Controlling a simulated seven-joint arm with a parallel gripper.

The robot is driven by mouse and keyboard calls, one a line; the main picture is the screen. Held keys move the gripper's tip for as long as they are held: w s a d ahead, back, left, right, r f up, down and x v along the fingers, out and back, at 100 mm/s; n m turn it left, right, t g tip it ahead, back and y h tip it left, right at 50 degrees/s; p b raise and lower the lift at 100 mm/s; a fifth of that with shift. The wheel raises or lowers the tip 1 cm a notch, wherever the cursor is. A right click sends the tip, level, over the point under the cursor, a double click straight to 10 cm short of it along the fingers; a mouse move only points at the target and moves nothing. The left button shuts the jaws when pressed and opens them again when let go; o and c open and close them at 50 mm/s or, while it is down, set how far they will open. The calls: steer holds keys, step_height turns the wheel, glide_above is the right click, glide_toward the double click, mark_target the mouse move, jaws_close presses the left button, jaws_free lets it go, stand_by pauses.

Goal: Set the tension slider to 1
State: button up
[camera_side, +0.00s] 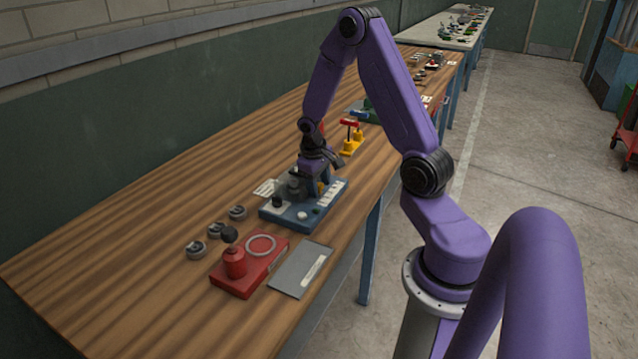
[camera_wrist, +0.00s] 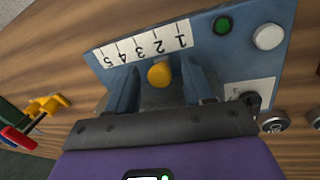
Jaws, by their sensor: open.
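The slider panel is a blue box (camera_side: 270,213) under my gripper in the side view; its blue face (camera_wrist: 205,62) fills the middle of the wrist view. A white scale strip (camera_wrist: 145,48) shows 1 to 5 upside down, with 1 at the right end. The yellow slider knob (camera_wrist: 159,74) stands beside the strip, roughly by the 2; the angle makes the exact mark hard to tell. My gripper (camera_wrist: 163,82) is open, with one finger on each side of the knob and gaps between. In the side view my gripper (camera_side: 318,180) hides most of the knob.
The panel also carries a green light (camera_wrist: 222,25), a white button (camera_wrist: 268,36) and a black knob (camera_wrist: 250,98). A red base with a joystick (camera_side: 235,262), a grey plate (camera_side: 292,272) and several round metal pieces (camera_side: 216,229) lie nearer. A yellow fixture (camera_side: 353,143) stands beyond.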

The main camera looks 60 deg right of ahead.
mark_target(314, 202)
jaws_close()
steer(key=shift+a, duration=1.6)
jaws_free()
steer(key=a+r, duration=0.3)
steer(key=r, duration=1.4)
steer(key=shift+w+a, duration=0.15)
steer(key=shift+w, duration=0.1)
